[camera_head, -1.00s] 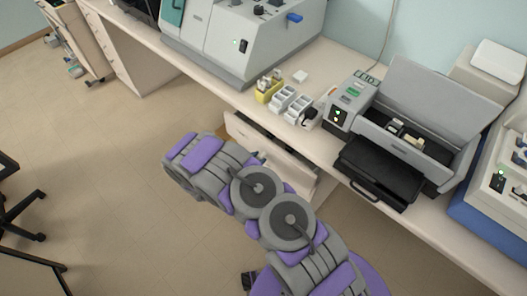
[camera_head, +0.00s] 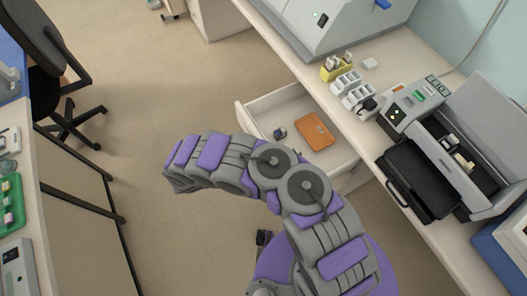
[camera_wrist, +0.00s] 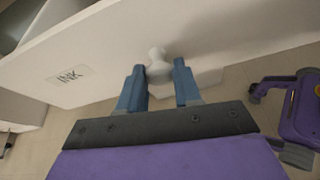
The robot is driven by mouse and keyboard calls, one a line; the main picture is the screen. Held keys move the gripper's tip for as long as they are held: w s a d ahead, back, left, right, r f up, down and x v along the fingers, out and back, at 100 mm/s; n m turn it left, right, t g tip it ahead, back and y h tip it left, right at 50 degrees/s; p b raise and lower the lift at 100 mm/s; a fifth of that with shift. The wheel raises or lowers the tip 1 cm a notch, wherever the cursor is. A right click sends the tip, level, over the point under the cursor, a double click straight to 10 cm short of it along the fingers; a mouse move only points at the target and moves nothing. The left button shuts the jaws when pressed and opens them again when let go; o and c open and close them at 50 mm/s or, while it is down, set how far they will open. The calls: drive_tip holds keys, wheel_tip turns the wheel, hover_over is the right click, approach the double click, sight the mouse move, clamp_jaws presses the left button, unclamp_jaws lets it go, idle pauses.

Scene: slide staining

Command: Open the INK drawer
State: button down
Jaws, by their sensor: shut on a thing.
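The INK drawer (camera_head: 256,105) stands pulled out from under the bench in the head view. Its front, with the INK label (camera_wrist: 69,76), fills the upper part of the wrist view. A white round knob (camera_wrist: 158,65) sticks out from that front. My gripper (camera_wrist: 158,73) is shut on the knob, with one blue finger on each side of it. Inside the drawer lie an orange flat item (camera_head: 314,130) and a small dark item (camera_head: 280,133).
A yellow holder (camera_head: 337,67) and white racks (camera_head: 352,92) stand on the bench above the drawer. A grey machine with a black tray (camera_head: 412,182) is to the right. An office chair (camera_head: 62,75) stands at the left. The floor between is clear.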

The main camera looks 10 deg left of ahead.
drive_tip(key=shift+s+a, duration=0.5)
drive_tip(key=shift+a, duration=0.35)
drive_tip(key=c, duration=0.8)
unclamp_jaws()
drive_tip(key=p+v, duration=0.1)
drive_tip(key=v, duration=1.6)
drive_tip(key=shift+a, duration=0.2)
drive_tip(key=shift+r, duration=0.1)
